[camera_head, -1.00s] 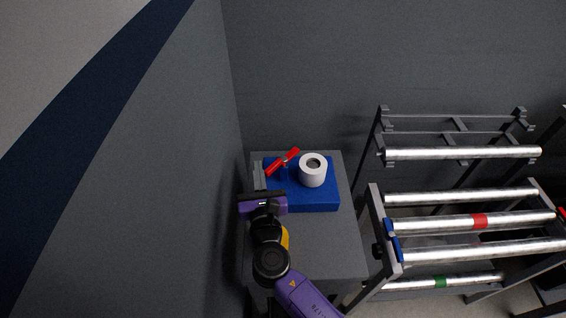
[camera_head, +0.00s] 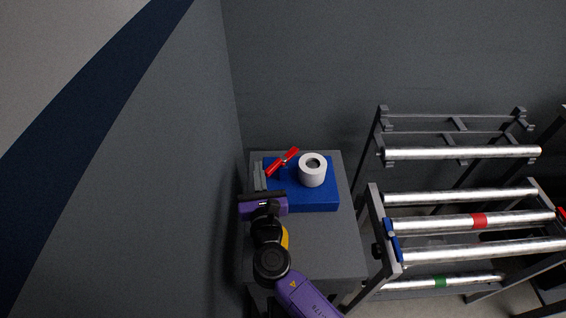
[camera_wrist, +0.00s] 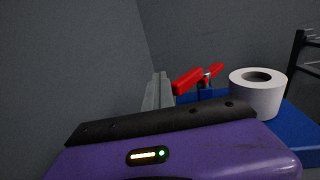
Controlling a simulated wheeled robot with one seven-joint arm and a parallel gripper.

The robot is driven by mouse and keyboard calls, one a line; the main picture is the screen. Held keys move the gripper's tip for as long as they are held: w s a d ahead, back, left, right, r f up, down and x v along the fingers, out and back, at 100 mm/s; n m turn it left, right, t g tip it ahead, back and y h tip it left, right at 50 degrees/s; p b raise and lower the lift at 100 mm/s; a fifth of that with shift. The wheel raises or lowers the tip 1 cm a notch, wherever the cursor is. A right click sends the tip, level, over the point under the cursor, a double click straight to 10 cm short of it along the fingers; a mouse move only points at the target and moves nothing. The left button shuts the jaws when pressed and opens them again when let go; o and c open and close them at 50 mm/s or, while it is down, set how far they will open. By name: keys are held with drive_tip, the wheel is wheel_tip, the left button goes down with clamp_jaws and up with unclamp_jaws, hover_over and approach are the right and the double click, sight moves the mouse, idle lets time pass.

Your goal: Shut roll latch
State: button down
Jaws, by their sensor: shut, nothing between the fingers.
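The red latch handle (camera_head: 282,162) stands tilted at the back left of a blue block (camera_head: 322,202) on a grey table. It also shows in the wrist view (camera_wrist: 190,80), just beyond my gripper. A white roll (camera_head: 312,172) stands upright on the block, right of the handle, and also shows in the wrist view (camera_wrist: 257,98). My gripper (camera_head: 264,196) is at the block's front left, nearer the camera than the handle and apart from it in the picture. It is shut and empty; its fingertips are hard to make out.
The grey table top (camera_head: 332,252) is bare in front of the block. A yellow thing (camera_head: 286,238) is partly hidden behind my arm. A dark wall (camera_head: 190,200) rises close on the left. A rack with metal rollers (camera_head: 462,154) stands on the right.

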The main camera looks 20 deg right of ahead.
drive_tip(key=d, duration=0.2)
drive_tip(key=d+m+h, duration=0.1)
drive_tip(key=d, duration=0.2)
drive_tip(key=d+h, duration=0.1)
drive_tip(key=d, duration=0.1)
drive_tip(key=shift+d+f+m+g, duration=0.3)
drive_tip(key=shift+f+g, duration=0.1)
drive_tip(key=c, duration=1.7)
unclamp_jaws()
drive_tip(key=shift+c, duration=0.2)
drive_tip(key=o, duration=0.3)
drive_tip(key=shift+n+t+y, duration=0.4)
drive_tip(key=shift+n+y, duration=0.3)
drive_tip(key=shift+y, duration=0.1)
drive_tip(key=a, duration=0.6)
drive_tip(key=shift+a, duration=0.35)
drive_tip(key=shift+o, duration=0.2)
drive_tip(key=s+a, duration=0.4)
drive_tip(key=a, duration=0.4)
drive_tip(key=shift+a+r, duration=0.3)
drive_tip(key=shift+s+r+p, duration=0.1)
drive_tip(key=shift+p, duration=0.35)
drive_tip(key=v, duration=0.7)
drive_tip(key=shift+s+b, duration=0.35)
drive_tip(key=shift+s, duration=0.05)
